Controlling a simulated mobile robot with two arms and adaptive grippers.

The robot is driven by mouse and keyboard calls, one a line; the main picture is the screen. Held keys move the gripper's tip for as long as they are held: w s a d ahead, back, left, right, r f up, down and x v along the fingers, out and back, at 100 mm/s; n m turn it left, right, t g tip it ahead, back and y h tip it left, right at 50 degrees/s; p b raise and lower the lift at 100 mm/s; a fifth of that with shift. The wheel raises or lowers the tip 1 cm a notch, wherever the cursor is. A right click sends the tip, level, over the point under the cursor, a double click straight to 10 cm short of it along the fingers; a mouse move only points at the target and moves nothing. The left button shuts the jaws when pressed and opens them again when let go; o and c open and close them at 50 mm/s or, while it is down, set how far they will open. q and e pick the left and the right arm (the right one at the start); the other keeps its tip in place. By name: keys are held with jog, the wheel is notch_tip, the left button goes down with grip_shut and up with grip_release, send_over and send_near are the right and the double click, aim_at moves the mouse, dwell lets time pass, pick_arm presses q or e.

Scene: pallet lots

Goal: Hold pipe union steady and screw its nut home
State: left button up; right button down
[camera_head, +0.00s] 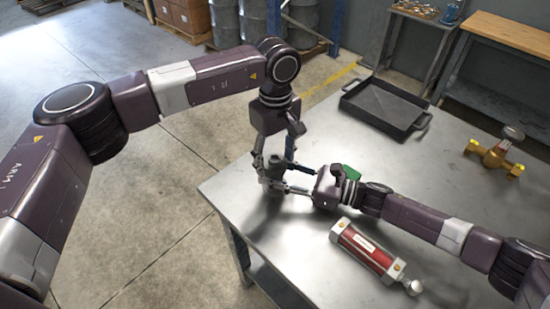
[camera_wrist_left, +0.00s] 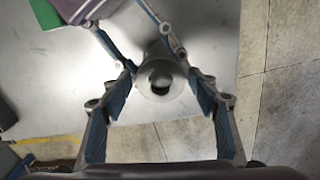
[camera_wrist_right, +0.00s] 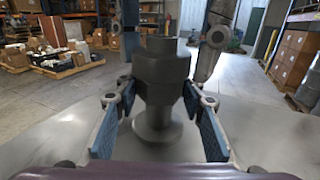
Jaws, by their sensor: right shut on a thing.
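The dark grey pipe union (camera_head: 274,172) stands upright near the table's left corner. In the right wrist view it shows a round foot, a narrow stem and a wider faceted nut (camera_wrist_right: 160,72) near the top. My right gripper (camera_head: 276,187) reaches in from the right and is shut on the union, with a finger on each side of its body. My left gripper (camera_head: 272,160) comes down from above. In the left wrist view its fingers (camera_wrist_left: 160,75) stand apart around the union's top, with gaps visible on both sides. The union's round open top (camera_wrist_left: 160,77) faces that camera.
A red and silver cylinder (camera_head: 366,249) lies near the front of the table (camera_head: 300,232). A black tray (camera_head: 383,110) sits at the back and a brass valve (camera_head: 494,153) at the right. A green object (camera_head: 351,172) is partly hidden behind my right wrist.

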pick_arm(q)
jog(key=shift+o, duration=0.4)
pick_arm(e)
jog(key=shift+f, duration=0.1)
pick_arm(q)
notch_tip(320, 180, up, 12)
dwell(0.3)
pick_arm(e)
jog(key=c, duration=1.2)
grip_release()
jog(key=shift+d, duration=0.1)
jog(key=v, duration=1.2)
